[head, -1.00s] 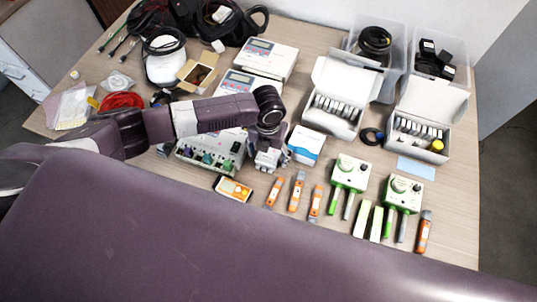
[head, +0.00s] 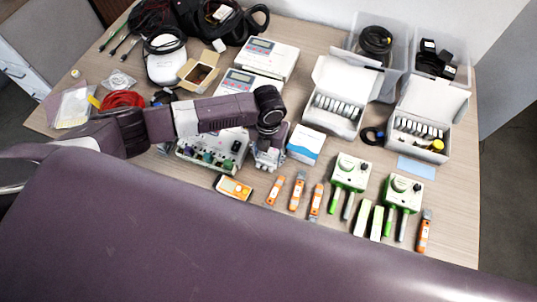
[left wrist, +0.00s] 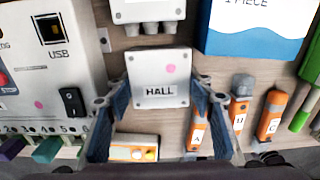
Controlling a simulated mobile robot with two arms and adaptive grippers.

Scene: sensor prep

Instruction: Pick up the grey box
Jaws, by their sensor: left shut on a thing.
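The grey box is a small pale-grey block labelled HALL with a pink dot (left wrist: 158,78), upright in the middle of the left wrist view. My left gripper (left wrist: 158,92) has its two blue fingers at the box's left and right sides and is shut on it. In the head view the left gripper (head: 270,152) points down at the table, right of the white unit with coloured knobs, and partly hides the box. I cannot tell whether the box is clear of the table. My right gripper is not in view.
The knobbed USB unit (head: 212,152) stands close on the left. A blue-and-white carton (head: 306,146) stands close on the right. An orange-and-white meter (head: 234,188) and several orange sticks (head: 298,192) lie in front. Two open white boxes and green-handled devices (head: 350,173) are further right.

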